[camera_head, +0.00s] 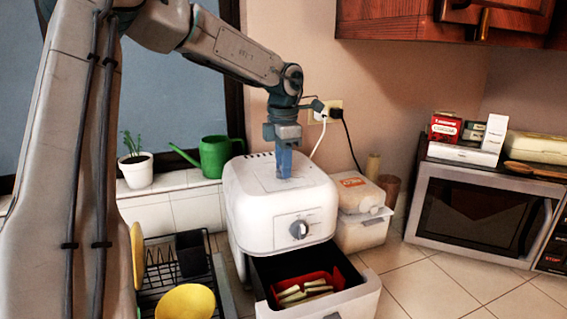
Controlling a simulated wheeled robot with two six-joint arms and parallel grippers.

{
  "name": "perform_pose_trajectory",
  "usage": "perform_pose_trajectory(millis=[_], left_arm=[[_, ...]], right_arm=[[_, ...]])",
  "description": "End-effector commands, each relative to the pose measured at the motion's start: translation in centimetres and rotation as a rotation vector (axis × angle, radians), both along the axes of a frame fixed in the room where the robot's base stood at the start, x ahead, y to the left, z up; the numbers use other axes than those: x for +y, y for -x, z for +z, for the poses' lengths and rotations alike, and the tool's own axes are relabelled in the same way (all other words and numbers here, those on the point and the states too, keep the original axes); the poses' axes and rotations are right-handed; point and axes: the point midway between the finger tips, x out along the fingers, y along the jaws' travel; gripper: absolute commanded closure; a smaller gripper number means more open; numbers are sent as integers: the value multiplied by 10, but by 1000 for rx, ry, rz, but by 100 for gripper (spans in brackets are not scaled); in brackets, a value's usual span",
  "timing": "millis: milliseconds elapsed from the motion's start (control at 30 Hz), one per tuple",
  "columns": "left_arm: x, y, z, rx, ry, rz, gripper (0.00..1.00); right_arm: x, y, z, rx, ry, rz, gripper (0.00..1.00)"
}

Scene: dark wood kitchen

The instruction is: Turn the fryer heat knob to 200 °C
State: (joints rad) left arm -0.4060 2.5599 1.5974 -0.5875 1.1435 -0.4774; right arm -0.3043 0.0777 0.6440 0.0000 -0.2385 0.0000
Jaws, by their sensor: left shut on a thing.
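The white fryer (245,205) stands on the counter in the middle of the view. A round grey knob (299,229) sits on its front panel, clear of my gripper. My left gripper (284,172) points straight down at the fryer's top, over faint dial markings. Its blue fingers are shut on what appears to be the heat knob there, which they hide. I cannot read its setting. The fryer's drawer (345,300) is pulled out, with pale food strips (305,292) in a red liner. My right gripper is not in view.
A green watering can (215,155) stands behind. White and black cords hang behind the fryer.

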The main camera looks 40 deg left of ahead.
Motion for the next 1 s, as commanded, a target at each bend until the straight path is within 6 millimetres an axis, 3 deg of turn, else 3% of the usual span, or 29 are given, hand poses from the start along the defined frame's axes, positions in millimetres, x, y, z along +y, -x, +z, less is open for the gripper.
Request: perform_pose_trajectory(millis=[300,333,433,767,1000], left_arm=[[1,-1,3,-7,-3,-1,92],[1,-1,3,-7,-3,0,67],[1,-1,3,-6,-3,0,48],[0,0,2,-2,-1,0,47],[0,0,17,-2,-1,0,47]], right_arm=[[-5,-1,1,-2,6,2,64],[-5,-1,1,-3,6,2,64],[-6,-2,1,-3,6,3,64],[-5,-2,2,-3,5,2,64],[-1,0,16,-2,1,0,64]])
